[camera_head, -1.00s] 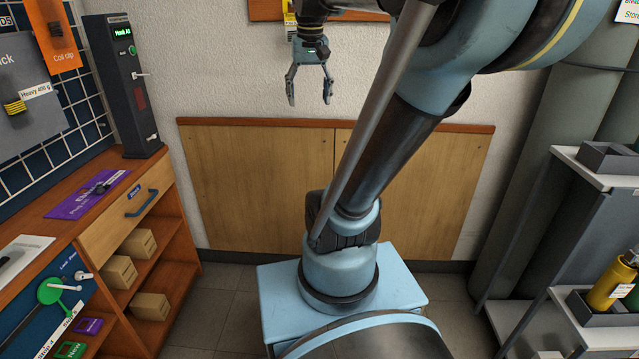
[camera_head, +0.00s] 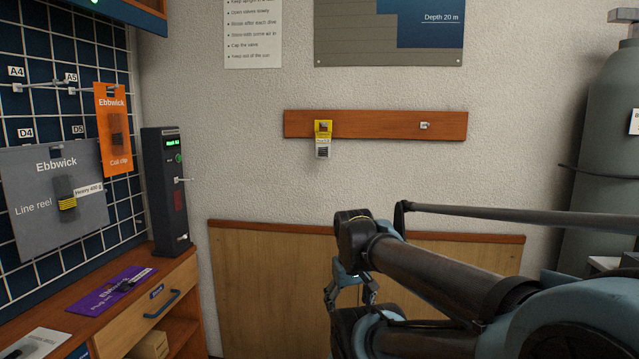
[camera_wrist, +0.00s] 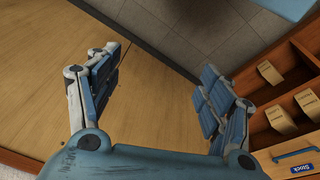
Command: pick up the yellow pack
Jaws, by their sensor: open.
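The yellow pack (camera_head: 323,128) hangs on the left part of a wooden rail on the wall, in the head view. It has a yellow top and a grey lower part with a pale label. My gripper (camera_head: 350,288) is below the rail and slightly right of the pack, well apart from it, and partly hidden by my arm. In the wrist view my gripper (camera_wrist: 158,72) is open, with nothing between its fingers. The pack does not show in the wrist view.
The wooden rail (camera_head: 385,125) has an empty hook (camera_head: 425,125) on its right. A grey cylinder (camera_head: 600,170) stands at right. The wall around the yellow pack is clear.

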